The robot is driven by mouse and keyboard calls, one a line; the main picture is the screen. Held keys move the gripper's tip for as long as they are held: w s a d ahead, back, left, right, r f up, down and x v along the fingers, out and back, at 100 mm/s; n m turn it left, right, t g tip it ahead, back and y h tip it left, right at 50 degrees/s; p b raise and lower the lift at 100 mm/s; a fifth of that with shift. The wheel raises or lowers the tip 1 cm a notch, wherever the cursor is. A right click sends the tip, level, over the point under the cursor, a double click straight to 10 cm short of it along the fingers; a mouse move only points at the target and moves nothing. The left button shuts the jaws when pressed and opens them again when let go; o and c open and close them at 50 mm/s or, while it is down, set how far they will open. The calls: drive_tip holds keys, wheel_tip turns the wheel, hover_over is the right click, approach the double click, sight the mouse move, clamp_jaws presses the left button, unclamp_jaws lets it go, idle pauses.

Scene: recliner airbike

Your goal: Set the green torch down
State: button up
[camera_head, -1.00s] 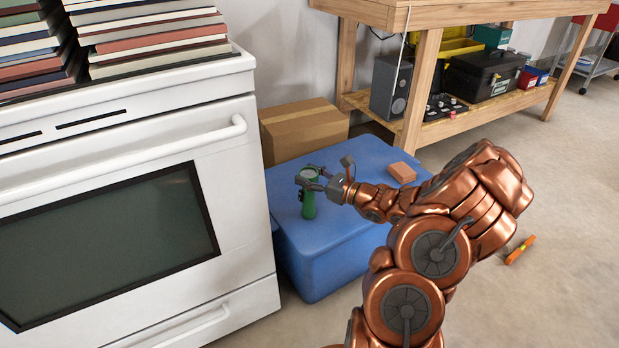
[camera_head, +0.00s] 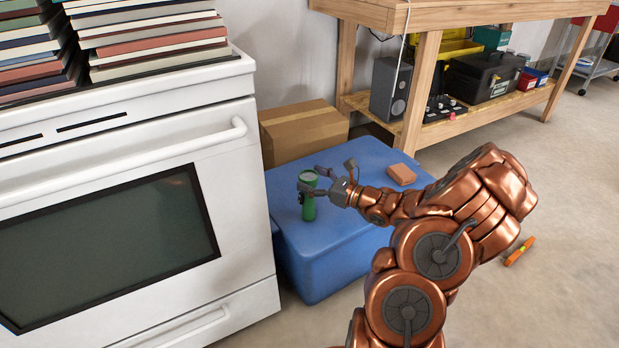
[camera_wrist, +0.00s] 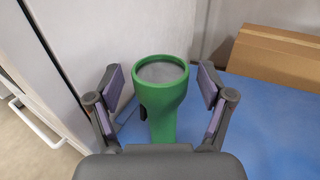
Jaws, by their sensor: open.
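The green torch (camera_head: 308,200) stands upright on the lid of the blue bin (camera_head: 345,240), near the side by the white stove. Its wide grey-faced head is at the top; it also shows in the wrist view (camera_wrist: 161,95). My gripper (camera_head: 312,184) is open, with one finger on each side of the torch. In the wrist view the fingers (camera_wrist: 163,90) show gaps on both sides of the torch head. The torch's foot is hidden from the wrist view.
The white stove (camera_head: 150,200) with book stacks stands close on the left. A cardboard box (camera_head: 303,135) is behind the bin. A small reddish block (camera_head: 402,174) lies on the lid's right part. A wooden workbench (camera_head: 430,65) stands behind. An orange level (camera_head: 520,251) lies on the floor.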

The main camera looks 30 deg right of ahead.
drive_tip(key=p+v, duration=0.3)
drive_tip(key=v, duration=0.8)
drive_tip(key=a+r+n+g+y, duration=0.3)
drive_tip(key=a+n, duration=0.1)
drive_tip(key=a, duration=0.4)
drive_tip(key=a+r+n+g+y, duration=0.3)
drive_tip(key=a+n, duration=0.2)
drive_tip(key=a, duration=0.4)
drive_tip(key=s+a+r+n+g, duration=0.1)
drive_tip(key=s+a+n+g, duration=0.3)
drive_tip(key=a, duration=0.3)
drive_tip(key=s+a+r+n+g, duration=0.1)
drive_tip(key=s+a+n+g, duration=0.2)
drive_tip(key=a+n+g, duration=0.35)
drive_tip(key=s+a+n+g+h, duration=0.2)
drive_tip(key=s+a+n+h, duration=0.1)
drive_tip(key=s, duration=0.3)
drive_tip(key=s+a+n+g+h, duration=0.2)
drive_tip(key=s+a+n+h, duration=0.1)
drive_tip(key=s, duration=0.3)
drive_tip(key=s+d+n+h, duration=0.6)
drive_tip(key=s+d+h, duration=0.1)
drive_tip(key=s, duration=0.2)
drive_tip(key=shift+s+d, duration=0.3)
drive_tip(key=shift+s, duration=0.05)
drive_tip(key=shift+r, duration=0.1)
